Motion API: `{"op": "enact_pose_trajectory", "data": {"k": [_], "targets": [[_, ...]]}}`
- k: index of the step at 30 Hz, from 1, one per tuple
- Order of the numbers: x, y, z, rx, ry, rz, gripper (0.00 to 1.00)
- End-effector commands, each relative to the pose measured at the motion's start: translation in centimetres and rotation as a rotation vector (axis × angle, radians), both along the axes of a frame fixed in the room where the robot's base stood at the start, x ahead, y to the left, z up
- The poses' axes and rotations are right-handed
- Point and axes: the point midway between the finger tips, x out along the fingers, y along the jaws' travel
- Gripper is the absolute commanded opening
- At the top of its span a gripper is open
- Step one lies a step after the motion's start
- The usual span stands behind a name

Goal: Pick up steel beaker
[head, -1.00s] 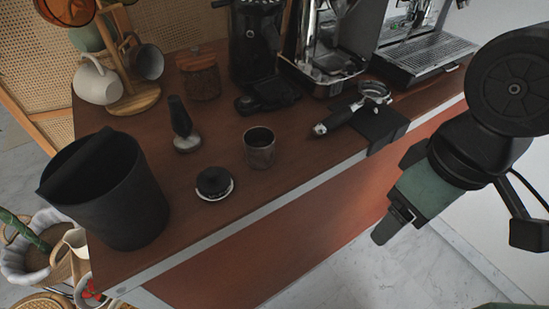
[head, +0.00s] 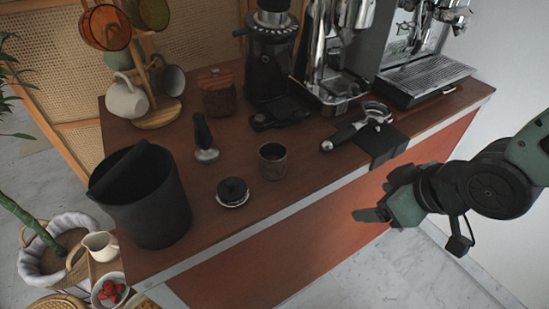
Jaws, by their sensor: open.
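The steel beaker (head: 273,161) is a small, open-topped metal cup, dark inside. It stands upright on the brown cart top (head: 225,259), towards its front edge. A black round tool (head: 233,191) lies to its front left, and a tamper (head: 204,138) stands to its left. My gripper (head: 372,204) is open and empty, off the front of the cart, to the right of the beaker and apart from it. Its fingers point left, and the gap between them is hard to see. Nothing hides the beaker.
A black knock bin (head: 150,205) stands at the left end. A grinder (head: 270,60), a wood-lidded jar (head: 217,95), a mug tree (head: 158,110) and the espresso machine (head: 430,82) line the back.

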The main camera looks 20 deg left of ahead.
Motion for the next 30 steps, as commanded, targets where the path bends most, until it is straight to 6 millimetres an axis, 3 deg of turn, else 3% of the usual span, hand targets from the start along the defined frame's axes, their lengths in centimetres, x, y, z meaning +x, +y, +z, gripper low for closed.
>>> {"op": "enact_pose_trajectory", "data": {"k": [4, 9, 16, 21, 30], "targets": [[1.1, 2.3, -0.6, 0.156, -0.091, 0.113, 0.75], [0.8, 4.5, -0.4, 0.387, -0.187, 0.218, 0.75], [-0.6, 5.4, 1.0, 0.654, -0.264, 0.266, 0.75], [-1.0, 5.3, 1.5, 0.735, -0.288, 0.268, 0.75], [-0.5, 6.6, 0.8, 0.742, -0.295, 0.274, 0.75]]}}
